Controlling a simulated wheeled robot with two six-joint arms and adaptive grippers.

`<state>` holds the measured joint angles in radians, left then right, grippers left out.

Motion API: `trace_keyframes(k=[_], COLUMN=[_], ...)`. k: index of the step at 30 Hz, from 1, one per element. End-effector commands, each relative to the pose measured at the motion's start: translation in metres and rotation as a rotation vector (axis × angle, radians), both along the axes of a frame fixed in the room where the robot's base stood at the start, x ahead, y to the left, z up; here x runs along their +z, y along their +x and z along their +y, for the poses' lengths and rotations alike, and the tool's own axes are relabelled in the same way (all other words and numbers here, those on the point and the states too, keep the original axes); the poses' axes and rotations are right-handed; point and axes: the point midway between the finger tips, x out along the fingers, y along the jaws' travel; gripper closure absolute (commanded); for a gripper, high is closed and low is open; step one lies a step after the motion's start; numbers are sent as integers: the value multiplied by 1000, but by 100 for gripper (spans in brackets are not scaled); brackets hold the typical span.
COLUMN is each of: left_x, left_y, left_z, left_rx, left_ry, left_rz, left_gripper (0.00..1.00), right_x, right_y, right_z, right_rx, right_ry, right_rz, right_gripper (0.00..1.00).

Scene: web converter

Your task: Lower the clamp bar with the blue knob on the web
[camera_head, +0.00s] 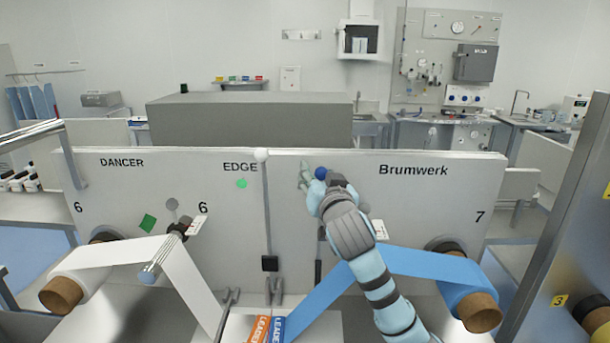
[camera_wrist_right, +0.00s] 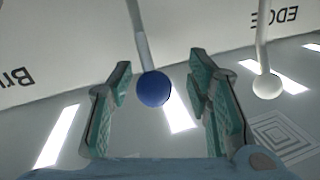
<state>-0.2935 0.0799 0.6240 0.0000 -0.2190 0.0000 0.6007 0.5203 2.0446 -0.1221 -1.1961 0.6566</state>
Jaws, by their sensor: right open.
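The blue knob (camera_head: 321,173) tops a thin grey lever in front of the white machine panel. In the right wrist view the blue knob (camera_wrist_right: 154,88) and its rod (camera_wrist_right: 139,40) lie between the teal finger pads, with gaps on both sides. My right gripper (camera_head: 317,180) is open around the knob; I see no contact. A second, white knob (camera_head: 261,155) stands on an upright rod to the left, and also shows in the wrist view (camera_wrist_right: 267,86). The blue web (camera_head: 345,283) runs down from its roll. The clamp bar is not clearly distinguishable. My left gripper is out of view.
A white web (camera_head: 183,275) runs from the left roll (camera_head: 62,293). Orange and blue "LEADER" strips (camera_head: 262,328) lie low in the middle. A metal roller (camera_head: 160,260) juts out at left. A metal frame post (camera_head: 565,220) stands at the right edge.

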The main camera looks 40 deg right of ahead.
Motion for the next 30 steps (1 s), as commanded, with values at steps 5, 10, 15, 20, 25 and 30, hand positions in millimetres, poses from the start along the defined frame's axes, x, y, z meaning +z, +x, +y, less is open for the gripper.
trace_keyframes(k=[5,10,15,20,25,30], left_x=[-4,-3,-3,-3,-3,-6], left_y=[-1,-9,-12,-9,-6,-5], left_z=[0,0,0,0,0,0], left_rx=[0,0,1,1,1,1], left_ry=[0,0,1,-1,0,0], left_rz=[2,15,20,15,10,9], left_gripper=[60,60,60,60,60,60], right_x=[0,1,1,0,0,-3], right_y=[0,-2,-1,-1,0,2], right_z=[-11,-13,-12,-12,-11,-9], right_rx=[-9,-13,-12,-11,-9,-10], right_ry=[-2,-1,-1,-1,1,-1], right_rz=[-1,0,0,1,2,-3], right_gripper=[54,54,80,100,100,100])
